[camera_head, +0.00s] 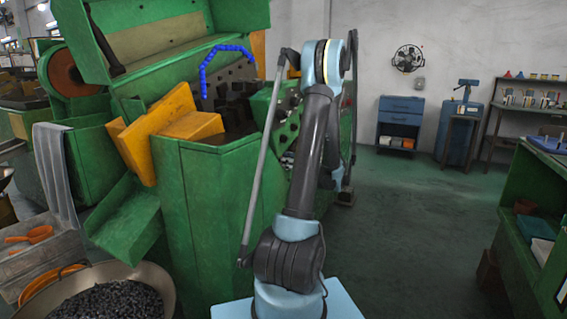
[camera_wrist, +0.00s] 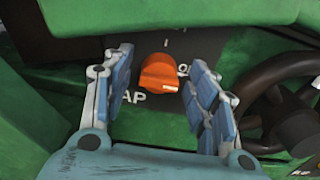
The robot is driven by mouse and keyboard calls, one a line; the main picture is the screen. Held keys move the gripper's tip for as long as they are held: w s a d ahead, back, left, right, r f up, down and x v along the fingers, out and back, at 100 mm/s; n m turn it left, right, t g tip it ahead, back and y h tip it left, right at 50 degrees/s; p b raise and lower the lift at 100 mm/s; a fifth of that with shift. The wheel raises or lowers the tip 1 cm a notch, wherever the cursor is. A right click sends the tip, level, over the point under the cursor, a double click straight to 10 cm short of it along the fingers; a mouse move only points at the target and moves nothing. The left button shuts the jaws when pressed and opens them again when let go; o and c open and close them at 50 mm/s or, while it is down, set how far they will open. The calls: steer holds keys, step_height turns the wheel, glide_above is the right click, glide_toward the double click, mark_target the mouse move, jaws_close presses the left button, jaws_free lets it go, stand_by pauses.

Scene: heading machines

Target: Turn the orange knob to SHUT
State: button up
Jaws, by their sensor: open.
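The orange knob (camera_wrist: 160,73) shows in the wrist view on a dark panel (camera_wrist: 150,112) of the green machine. A pale mark on the knob points to the right. White letters "AP" show below the knob, and part of another label shows to its right; most lettering is hidden. My gripper (camera_wrist: 160,80) is open, with its blue-padded fingers on the left and right of the knob. I cannot tell whether they touch it. In the head view the knob and gripper are hidden behind my arm and the machine.
A black handwheel (camera_wrist: 290,105) stands close to the right finger. A green ledge (camera_wrist: 170,15) runs above the panel. In the head view the green machine (camera_head: 220,210) stands left of my arm, a basin (camera_head: 115,275) of dark parts at lower left. Open floor (camera_head: 410,220) lies to the right.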

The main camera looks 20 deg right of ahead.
steer(key=c, duration=1.1)
steer(key=shift+o, duration=0.2)
steer(key=shift+n, duration=0.3)
steer(key=shift+s+a+f+n, duration=0.1)
steer(key=shift+f+n, duration=0.05)
steer(key=shift+n, duration=4.05)
steer(key=shift+s+a+f+n, duration=0.1)
steer(key=shift+n, duration=4.1)
